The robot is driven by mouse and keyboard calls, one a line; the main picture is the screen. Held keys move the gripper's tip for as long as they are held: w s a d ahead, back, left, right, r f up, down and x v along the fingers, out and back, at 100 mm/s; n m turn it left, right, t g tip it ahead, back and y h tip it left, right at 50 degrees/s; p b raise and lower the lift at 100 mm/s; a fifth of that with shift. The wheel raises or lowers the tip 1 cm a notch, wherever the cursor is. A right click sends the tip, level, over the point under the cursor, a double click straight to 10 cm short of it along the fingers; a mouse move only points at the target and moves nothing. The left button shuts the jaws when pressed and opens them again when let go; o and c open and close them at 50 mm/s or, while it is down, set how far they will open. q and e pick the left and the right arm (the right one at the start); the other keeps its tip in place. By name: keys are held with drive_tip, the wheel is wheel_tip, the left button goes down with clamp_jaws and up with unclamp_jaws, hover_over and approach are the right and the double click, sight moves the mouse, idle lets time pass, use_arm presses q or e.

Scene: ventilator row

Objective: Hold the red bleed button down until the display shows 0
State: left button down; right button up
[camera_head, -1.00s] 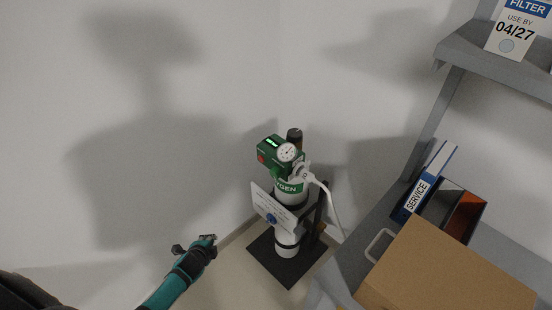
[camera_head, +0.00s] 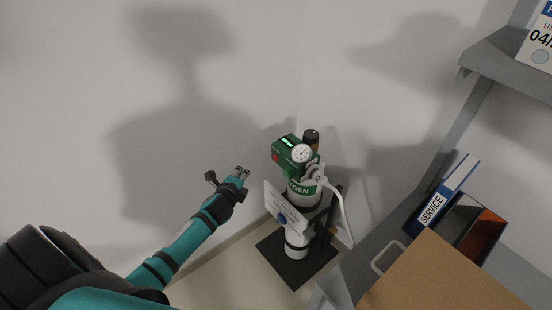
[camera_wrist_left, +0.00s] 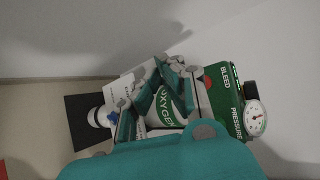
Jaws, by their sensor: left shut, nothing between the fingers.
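The green regulator box (camera_head: 284,146) sits on top of a white and green oxygen cylinder (camera_head: 304,192) in the corner. The red bleed button (camera_head: 276,156) is on its left face; it also shows beside the word BLEED in the left wrist view (camera_wrist_left: 208,82). The lit green display (camera_head: 290,140) is on the box's top, its digits too small to read. A round pressure gauge (camera_head: 302,154) faces me. My left gripper (camera_head: 241,172) is shut and empty, left of the box and apart from the button. My right gripper is not in view.
A white card (camera_head: 283,208) hangs at the cylinder's front. The cylinder stands on a dark mat (camera_head: 271,247). A white hose (camera_head: 345,215) runs down its right. A grey shelf with a blue SERVICE binder (camera_head: 441,195) and a cardboard box (camera_head: 440,275) is at right.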

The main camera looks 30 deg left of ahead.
sight(275, 158)
use_arm(q)
drive_tip(key=shift+w+d, duration=0.1)
drive_tip(key=w+d+b, duration=0.3)
drive_tip(key=w, duration=0.5)
drive_tip(key=shift+d, duration=0.15)
drive_tip(key=shift+w, duration=0.1)
idle(1.3)
drive_tip(key=shift+w+d, duration=0.15)
drive_tip(key=shift+w, duration=0.15)
drive_tip(key=shift+w+d+b, duration=0.15)
drive_tip(key=shift+w+b, duration=0.15)
idle(2.3)
drive_tip(key=shift+s, duration=0.15)
idle(0.7)
drive_tip(key=shift+s+a+p, duration=0.3)
drive_tip(key=shift+s+p, duration=0.25)
drive_tip(key=shift+s, duration=0.05)
